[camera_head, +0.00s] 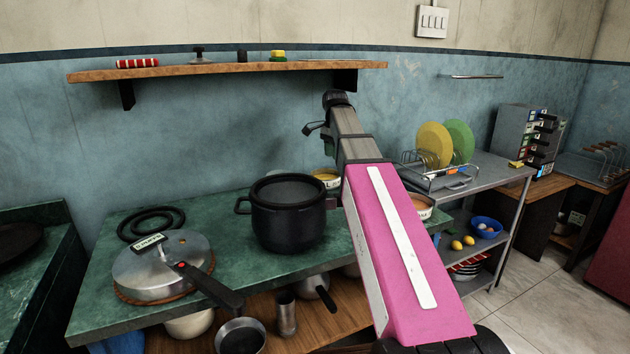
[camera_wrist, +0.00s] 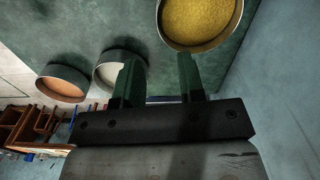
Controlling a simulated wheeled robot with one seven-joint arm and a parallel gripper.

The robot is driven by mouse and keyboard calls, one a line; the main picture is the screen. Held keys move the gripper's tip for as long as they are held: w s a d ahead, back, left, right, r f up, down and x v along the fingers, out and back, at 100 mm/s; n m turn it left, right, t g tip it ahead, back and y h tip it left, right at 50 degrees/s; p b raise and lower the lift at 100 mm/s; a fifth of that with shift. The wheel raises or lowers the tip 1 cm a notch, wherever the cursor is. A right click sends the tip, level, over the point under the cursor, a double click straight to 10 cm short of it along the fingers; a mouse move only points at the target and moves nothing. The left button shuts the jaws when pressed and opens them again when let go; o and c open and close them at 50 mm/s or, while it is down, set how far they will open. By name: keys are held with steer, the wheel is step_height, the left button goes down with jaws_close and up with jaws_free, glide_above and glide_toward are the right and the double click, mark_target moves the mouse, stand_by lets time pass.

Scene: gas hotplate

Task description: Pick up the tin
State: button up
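Three open round tins show in the wrist view. One holds yellow contents (camera_wrist: 200,20), cut off by the top edge. One has pale contents (camera_wrist: 112,72), and one has orange contents (camera_wrist: 62,84). My gripper (camera_wrist: 158,62) is open, with its green fingers apart and nothing visible between them. The yellow tin lies beyond the right fingertip; the left finger overlaps the pale tin in the picture. Contact cannot be told. In the head view the yellow tin (camera_head: 326,177) stands right of the black pot, and the orange one (camera_head: 421,207) is partly behind my arm. My fingers are mostly hidden there.
The black pot (camera_head: 288,215) and a lidded pan (camera_head: 163,266) stand on the green worktop (camera_head: 225,213). A wooden shelf (camera_head: 230,69) juts from the wall above. A plate rack (camera_head: 437,178) is on the right. Pans sit below the worktop.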

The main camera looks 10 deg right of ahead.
mark_target(333, 180)
step_height(333, 180, down, 11)
steer(key=shift+s+r, duration=0.15)
steer(key=shift+r, duration=0.05)
jaws_close()
stand_by(0.4)
